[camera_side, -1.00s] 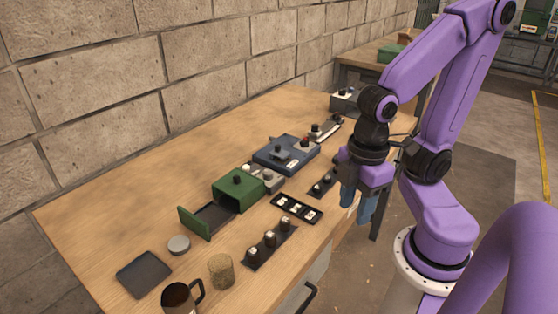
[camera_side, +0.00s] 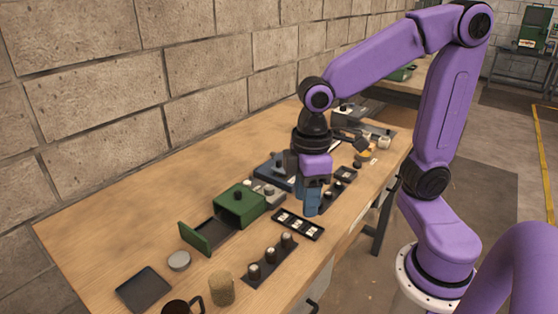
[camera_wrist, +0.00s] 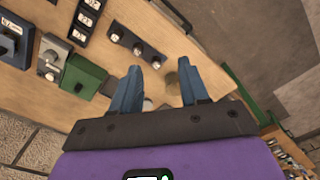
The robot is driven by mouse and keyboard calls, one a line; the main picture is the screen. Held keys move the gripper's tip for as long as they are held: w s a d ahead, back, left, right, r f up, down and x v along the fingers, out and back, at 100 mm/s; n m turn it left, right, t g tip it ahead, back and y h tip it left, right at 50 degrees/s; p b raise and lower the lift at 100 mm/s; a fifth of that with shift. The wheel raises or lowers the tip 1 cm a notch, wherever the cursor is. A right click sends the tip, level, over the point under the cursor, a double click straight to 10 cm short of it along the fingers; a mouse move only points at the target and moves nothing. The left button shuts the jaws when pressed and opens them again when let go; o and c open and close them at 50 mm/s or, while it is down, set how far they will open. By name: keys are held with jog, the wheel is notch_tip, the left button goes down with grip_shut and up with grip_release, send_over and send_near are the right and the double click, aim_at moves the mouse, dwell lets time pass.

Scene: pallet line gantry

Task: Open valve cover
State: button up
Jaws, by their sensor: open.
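No part is clearly marked as the valve cover. A flat blue-grey box (camera_side: 268,167) with a dark knob on top lies on the bench, partly hidden behind my gripper in the side view. It also shows at the left edge of the wrist view (camera_wrist: 12,48). A small grey block (camera_side: 267,196) with a knob sits between it and a green box (camera_side: 240,208), which has a dark knob and its drawer pulled out. My gripper (camera_side: 311,207) points down above the bench, in front of the blue-grey box. Its blue fingers (camera_wrist: 161,80) are open and empty.
A black tray with white pieces (camera_side: 297,226) and a black strip with knobs (camera_side: 270,265) lie along the front. A grey disc (camera_side: 179,261), cork cylinder (camera_side: 222,288), dark flat tray (camera_side: 143,288) and mug (camera_side: 178,307) stand nearer the camera. Bench along the wall is clear.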

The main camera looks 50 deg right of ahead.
jog(key=w+d+r+m, duration=0.2)
jog(key=w+m, duration=0.1)
jog(key=w, duration=0.8)
jog(key=m, duration=0.7)
send_over(278, 160)
notch_tip(278, 160, down, 2)
jog(key=f, duration=1.7)
jog(key=shift+s, duration=0.2)
jog(key=shift+a, duration=0.1)
grip_shut()
